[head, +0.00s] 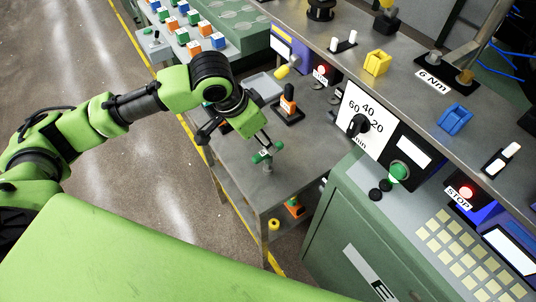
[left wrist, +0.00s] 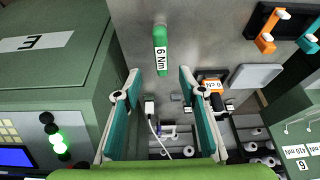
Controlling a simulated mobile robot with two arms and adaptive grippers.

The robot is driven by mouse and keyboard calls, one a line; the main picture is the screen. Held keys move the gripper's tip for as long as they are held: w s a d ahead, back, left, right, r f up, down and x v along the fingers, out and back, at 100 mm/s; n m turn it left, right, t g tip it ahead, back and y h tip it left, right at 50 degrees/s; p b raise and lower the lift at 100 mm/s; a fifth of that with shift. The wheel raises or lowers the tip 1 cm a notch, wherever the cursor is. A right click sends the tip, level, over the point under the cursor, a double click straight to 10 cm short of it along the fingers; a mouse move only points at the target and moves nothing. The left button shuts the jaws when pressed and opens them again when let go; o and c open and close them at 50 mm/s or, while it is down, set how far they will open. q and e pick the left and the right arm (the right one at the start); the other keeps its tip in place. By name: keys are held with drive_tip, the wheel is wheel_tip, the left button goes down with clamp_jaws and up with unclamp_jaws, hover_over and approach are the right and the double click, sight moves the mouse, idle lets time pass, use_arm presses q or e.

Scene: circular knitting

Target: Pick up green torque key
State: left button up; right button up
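The green torque key (left wrist: 160,45) shows in the left wrist view as a green cylinder with a white "6 Nm" label, just ahead of the gap between my fingertips. In the head view the key (head: 264,154) is small and partly covered by my gripper, near the front edge of the grey metal table (head: 225,148). My left gripper (left wrist: 160,71) is open, with its teal fingers apart on either side of the key's near end. In the head view my left gripper (head: 266,151) is over the table. I cannot tell whether the fingers touch the key. My right gripper is not in view.
An orange tool on a black base (head: 288,108) and a grey tray (head: 264,86) stand behind my gripper. A green machine cabinet (head: 345,215) and a control panel with a dial (head: 358,125) are to the right. A lower shelf holds an orange item (head: 293,208).

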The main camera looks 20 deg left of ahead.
sight(263, 155)
use_arm(q)
drive_tip(key=shift+x, duration=1.05)
drive_tip(key=x, duration=0.3)
drive_tip(key=p+x, duration=0.1)
drive_tip(key=shift+s+a+f, duration=0.2)
drive_tip(key=shift+a+f, duration=0.05)
drive_tip(key=shift+f, duration=0.25)
drive_tip(key=shift+w+d+f, duration=0.1)
drive_tip(key=shift+w+f, duration=0.1)
drive_tip(key=shift+f, duration=0.25)
drive_tip(key=shift+r, duration=0.1)
clamp_jaws()
